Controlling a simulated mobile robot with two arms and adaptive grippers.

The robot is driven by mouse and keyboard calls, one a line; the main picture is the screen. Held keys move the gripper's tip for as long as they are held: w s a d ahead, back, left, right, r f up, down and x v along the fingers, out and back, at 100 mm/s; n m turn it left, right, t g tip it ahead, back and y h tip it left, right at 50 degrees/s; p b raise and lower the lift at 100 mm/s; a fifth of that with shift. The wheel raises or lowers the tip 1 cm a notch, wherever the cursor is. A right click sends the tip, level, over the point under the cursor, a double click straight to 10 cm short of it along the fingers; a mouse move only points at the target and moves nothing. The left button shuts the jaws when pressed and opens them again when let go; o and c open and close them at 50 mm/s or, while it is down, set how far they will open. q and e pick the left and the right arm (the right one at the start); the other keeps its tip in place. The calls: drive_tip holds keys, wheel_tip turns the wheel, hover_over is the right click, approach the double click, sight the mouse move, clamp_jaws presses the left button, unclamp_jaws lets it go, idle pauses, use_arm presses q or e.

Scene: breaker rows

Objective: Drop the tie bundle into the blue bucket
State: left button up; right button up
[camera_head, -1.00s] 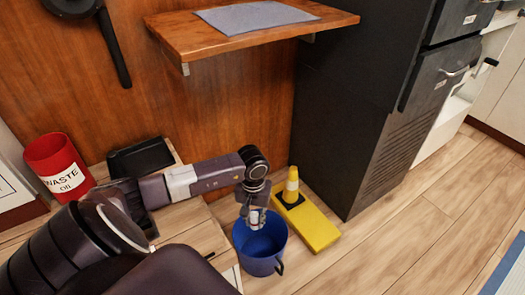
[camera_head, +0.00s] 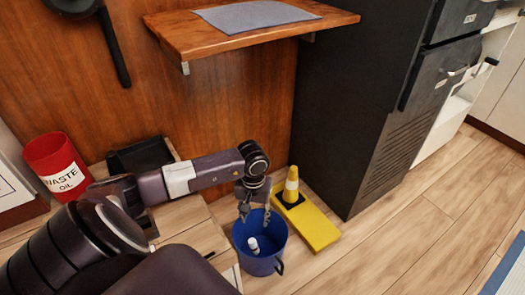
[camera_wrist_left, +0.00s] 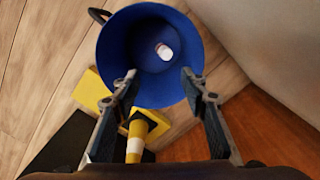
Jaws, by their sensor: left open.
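The blue bucket (camera_head: 262,265) stands on the wooden floor, and its open mouth also shows in the wrist view (camera_wrist_left: 118,50). A small white bundle (camera_head: 253,245) with a darker end, which I take as the tie bundle, is inside the bucket. It also shows in the wrist view (camera_wrist_left: 164,51) against the blue interior; I cannot tell whether it is at rest on the bottom. My left gripper (camera_head: 256,218) is above the bucket, fingers spread and empty, clear of the bundle. Its fingers also frame the near rim in the wrist view (camera_wrist_left: 158,80). My right gripper is not visible.
A yellow board (camera_head: 318,230) with a small yellow-and-white cone (camera_head: 291,183) lies beside the bucket. A dark cabinet (camera_head: 345,130) stands behind to the right. A wooden shelf (camera_head: 210,42) overhangs. A red waste-oil can (camera_head: 60,165) and black tray (camera_head: 140,157) are at left.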

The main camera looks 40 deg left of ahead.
use_arm(q)
wheel_tip(320, 180, up, 10)
drive_tip(key=shift+r, duration=0.25)
idle(0.4)
